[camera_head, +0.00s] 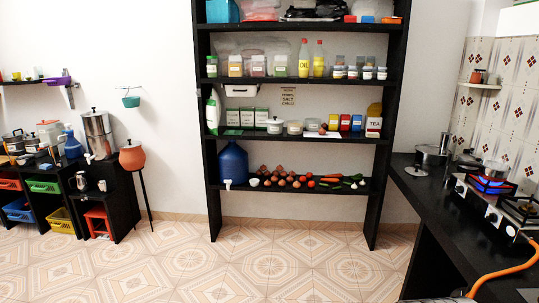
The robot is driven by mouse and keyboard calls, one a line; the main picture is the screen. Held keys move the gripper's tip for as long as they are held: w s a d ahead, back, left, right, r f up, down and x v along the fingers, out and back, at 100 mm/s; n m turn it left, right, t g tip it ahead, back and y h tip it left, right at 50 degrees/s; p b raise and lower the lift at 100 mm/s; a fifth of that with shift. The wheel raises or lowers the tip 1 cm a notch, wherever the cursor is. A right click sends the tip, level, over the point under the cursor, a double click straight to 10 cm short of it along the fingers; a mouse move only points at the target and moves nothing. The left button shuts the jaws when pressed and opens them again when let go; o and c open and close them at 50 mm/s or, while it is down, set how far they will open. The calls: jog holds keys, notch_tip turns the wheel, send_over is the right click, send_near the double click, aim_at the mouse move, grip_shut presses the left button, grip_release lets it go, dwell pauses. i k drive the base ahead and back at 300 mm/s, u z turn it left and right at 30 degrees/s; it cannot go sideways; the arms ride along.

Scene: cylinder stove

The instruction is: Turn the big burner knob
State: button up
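The stove (476,201) stands on the black counter at the right edge of the view. Small dark knob-like spots (493,217) show along the stove's left-facing side. They are too small to tell their setting or which is the big burner knob. My gripper is not in view.
An orange hose (505,270) curves from the stove down past the counter edge. A lidded steel pot (431,156) stands on the black counter (412,184) left of the stove. A tall black shelf (213,160) stands at the back. The tiled floor (290,260) is clear.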

aim_at(460, 189)
jog(key=i, duration=4.45)
jog(key=z, duration=0.7)
